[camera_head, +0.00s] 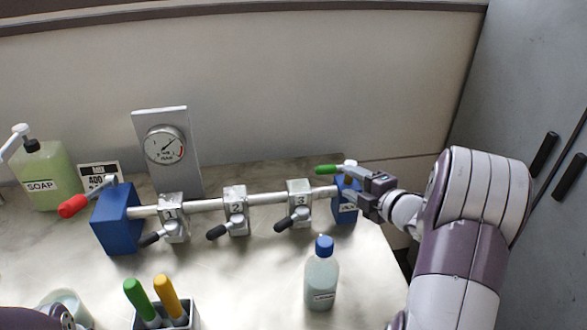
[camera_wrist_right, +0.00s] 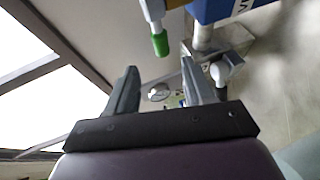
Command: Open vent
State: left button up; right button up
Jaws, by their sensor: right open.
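The vent valve is a blue block (camera_head: 345,204) at the right end of a silver pipe, with a partly hidden white label. Its lever ends in a green handle (camera_head: 328,169) that points left in the head view. In the right wrist view the green handle (camera_wrist_right: 160,43) hangs between the fingertips at the upper edge, and the blue block (camera_wrist_right: 215,8) is at the top right. My right gripper (camera_head: 356,190) is open and beside the blue block, partly covering it. Contact with the handle cannot be told. My left gripper is out of view.
Valves 1 (camera_head: 172,215), 2 (camera_head: 235,208) and 3 (camera_head: 299,202) with black levers sit along the pipe. A red-handled blue block (camera_head: 117,220) ends it at left. A blue-capped bottle (camera_head: 321,280) stands in front. A gauge (camera_head: 165,145) is behind.

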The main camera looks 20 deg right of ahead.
aim_at(331, 171)
jog(key=p+x, duration=0.1)
jog(key=x, duration=0.9)
jog(key=shift+w+d+f, duration=0.1)
jog(key=shift+w+d, duration=0.05)
jog(key=shift+w+f, duration=0.15)
jog(key=shift+w, duration=0.5)
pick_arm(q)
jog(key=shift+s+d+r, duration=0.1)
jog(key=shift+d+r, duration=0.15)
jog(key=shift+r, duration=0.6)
pick_arm(e)
jog(key=shift+w+f, duration=0.1)
jog(key=shift+w, duration=0.15)
jog(key=shift+c, duration=0.3)
grip_shut()
